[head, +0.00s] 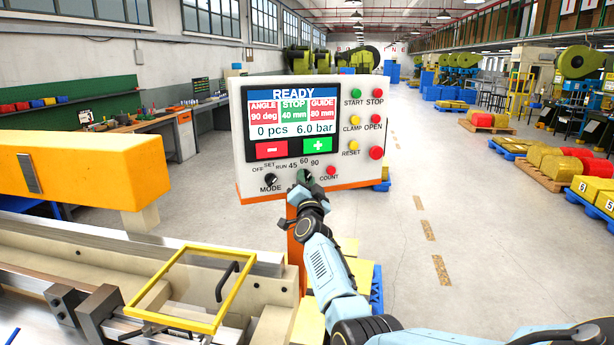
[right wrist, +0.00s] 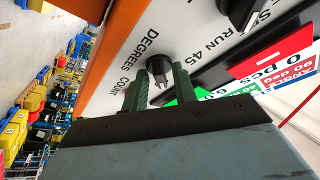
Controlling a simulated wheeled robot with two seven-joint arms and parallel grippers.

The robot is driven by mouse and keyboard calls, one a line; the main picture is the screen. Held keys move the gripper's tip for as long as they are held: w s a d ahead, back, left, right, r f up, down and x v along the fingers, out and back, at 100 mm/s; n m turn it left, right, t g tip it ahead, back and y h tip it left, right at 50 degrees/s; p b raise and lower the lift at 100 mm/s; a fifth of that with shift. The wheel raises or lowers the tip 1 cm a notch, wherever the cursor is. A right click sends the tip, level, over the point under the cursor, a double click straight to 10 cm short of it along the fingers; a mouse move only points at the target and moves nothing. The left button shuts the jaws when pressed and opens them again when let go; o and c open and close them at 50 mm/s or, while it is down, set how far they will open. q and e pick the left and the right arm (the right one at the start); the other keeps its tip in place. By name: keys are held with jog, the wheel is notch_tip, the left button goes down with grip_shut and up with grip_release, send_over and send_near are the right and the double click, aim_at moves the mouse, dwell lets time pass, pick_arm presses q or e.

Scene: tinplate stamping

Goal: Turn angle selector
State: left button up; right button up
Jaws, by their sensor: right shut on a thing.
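The control panel (head: 240,120) has a white face with an orange lower edge, and its screen (head: 293,120) reads READY, ANGLE 90 deg, 0 pcs. The angle selector, a small black knob (right wrist: 158,66), sits by the word DEGREES in the right wrist view. My right gripper (head: 305,180) reaches up to the panel's lower edge under the marks 45, 60 and 90, covering most of the knob in the head view. Its green fingers (right wrist: 160,88) are on both sides of the knob, shut on it. My left gripper is not in view.
The mode knob (head: 270,180) is just left of the selector, and the red COUNT button (head: 331,171) is just right. START, STOP, CLAMP, OPEN and RESET buttons are further right. A yellow frame (head: 245,290) and a machine bed are below left.

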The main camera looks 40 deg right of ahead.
jog(key=shift+r+m+g+p, duration=0.15)
jog(key=shift+m+g+p, duration=0.2)
jog(key=shift+m, duration=0.35)
jog(key=o, duration=0.6)
jog(key=v, duration=1.3)
jog(key=shift+a+f, duration=0.15)
jog(key=shift+f, duration=0.05)
